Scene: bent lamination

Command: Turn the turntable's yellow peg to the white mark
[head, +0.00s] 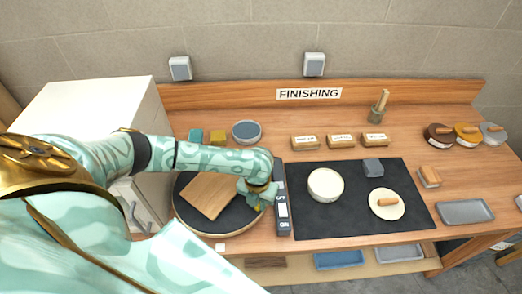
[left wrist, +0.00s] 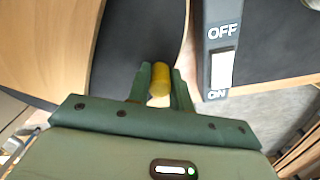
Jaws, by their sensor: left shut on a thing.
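The turntable (head: 192,218) is a round dark disc with a light wooden rim, at the left of the bench in the head view. A square wooden board (head: 209,195) lies on it. My left gripper (head: 259,206) is at the turntable's right edge. In the left wrist view its green fingers (left wrist: 158,90) are shut on the yellow peg (left wrist: 160,76), one on each side. The peg is mostly hidden by the gripper in the head view. A small white mark (head: 220,247) sits at the turntable's front edge, left of the gripper. My right gripper is not in view.
A switch box (head: 282,205) labelled OFF and ON stands close right of the gripper. Blocks and a grey-blue bowl (head: 246,131) stand behind the turntable.

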